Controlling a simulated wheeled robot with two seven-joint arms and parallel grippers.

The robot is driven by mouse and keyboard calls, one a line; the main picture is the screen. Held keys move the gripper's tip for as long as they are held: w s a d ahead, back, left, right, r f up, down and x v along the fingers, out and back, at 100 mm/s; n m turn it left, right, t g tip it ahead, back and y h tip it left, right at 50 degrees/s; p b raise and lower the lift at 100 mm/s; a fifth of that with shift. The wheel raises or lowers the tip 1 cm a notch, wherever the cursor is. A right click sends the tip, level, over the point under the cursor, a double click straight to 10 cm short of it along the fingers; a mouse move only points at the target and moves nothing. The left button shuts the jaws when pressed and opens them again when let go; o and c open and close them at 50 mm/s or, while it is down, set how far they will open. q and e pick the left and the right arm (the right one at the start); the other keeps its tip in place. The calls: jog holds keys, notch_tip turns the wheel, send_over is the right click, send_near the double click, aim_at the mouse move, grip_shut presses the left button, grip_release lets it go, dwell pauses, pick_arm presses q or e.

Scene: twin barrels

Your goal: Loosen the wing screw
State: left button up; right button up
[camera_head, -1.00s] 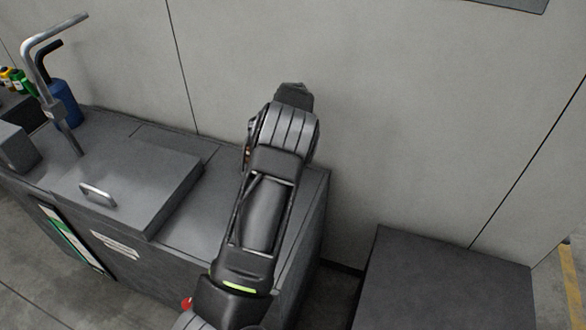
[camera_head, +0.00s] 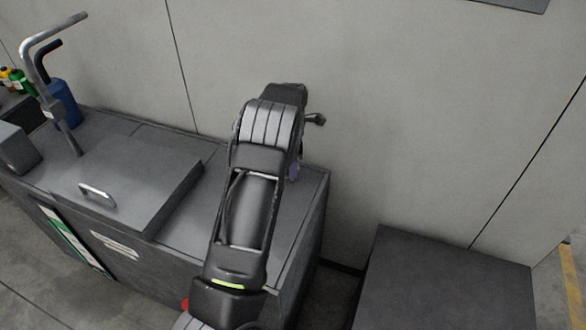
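My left arm reaches up from the bottom middle of the head view, over the right end of a grey bench. My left gripper (camera_head: 287,93) is at its far end, a dark block seen from behind; its fingertips are hidden, so open or shut does not show. A small dark knob-like part (camera_head: 316,119) sticks out just right of the gripper against the wall; I cannot tell whether it is the wing screw. No barrels can be made out. My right gripper is not in view.
The grey bench (camera_head: 180,219) carries a raised lid with a metal handle (camera_head: 97,194), a bent metal pipe (camera_head: 50,95) and a blue bottle (camera_head: 66,103) at left. A lower dark box (camera_head: 450,285) stands at right. The wall (camera_head: 420,110) is close behind.

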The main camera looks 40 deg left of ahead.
pick_arm(q)
jog(key=m, duration=0.5)
jog(key=shift+r+p, duration=2.25)
jog(key=shift+r, duration=1.3)
